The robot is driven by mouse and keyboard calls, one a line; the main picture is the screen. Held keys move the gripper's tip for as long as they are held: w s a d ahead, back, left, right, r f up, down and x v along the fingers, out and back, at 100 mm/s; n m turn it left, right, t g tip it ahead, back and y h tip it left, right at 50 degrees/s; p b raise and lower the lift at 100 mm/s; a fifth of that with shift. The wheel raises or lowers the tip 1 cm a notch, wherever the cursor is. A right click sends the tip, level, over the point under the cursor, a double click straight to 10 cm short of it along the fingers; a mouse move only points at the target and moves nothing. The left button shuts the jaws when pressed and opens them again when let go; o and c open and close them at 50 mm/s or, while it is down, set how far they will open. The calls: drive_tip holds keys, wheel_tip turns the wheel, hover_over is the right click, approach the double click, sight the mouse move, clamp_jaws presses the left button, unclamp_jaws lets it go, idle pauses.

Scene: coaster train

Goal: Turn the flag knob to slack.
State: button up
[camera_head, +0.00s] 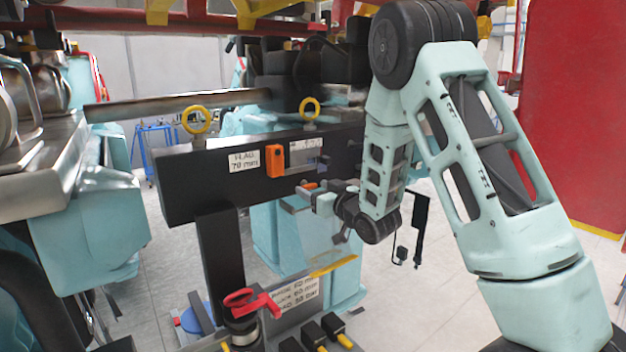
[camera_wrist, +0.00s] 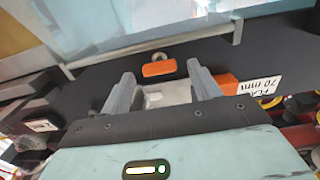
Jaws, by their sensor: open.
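A black beam (camera_head: 190,170) carries a white label reading about "FLAG 70 mm" (camera_head: 244,161). An orange block (camera_head: 275,158) stands beside the label; it also shows in the wrist view (camera_wrist: 226,84). A second orange piece (camera_head: 310,186), a short bar with a grey ring behind it, shows in the wrist view (camera_wrist: 159,68) just beyond my fingertips. I cannot tell for sure which orange piece is the flag knob. My gripper (camera_head: 313,195) is open at the beam's front face; in the wrist view its fingers (camera_wrist: 160,76) are spread, with the bar ahead of the gap, contact unclear.
Two yellow rings (camera_head: 196,120) stand on top of the beam. A red lever (camera_head: 252,301) and several black switches with yellow tips (camera_head: 322,335) sit low in front. A metal bench (camera_head: 60,165) is at left and a red panel (camera_head: 575,110) at right.

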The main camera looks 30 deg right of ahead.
drive_tip(key=shift+w, duration=0.75)
drive_tip(key=c, duration=1)
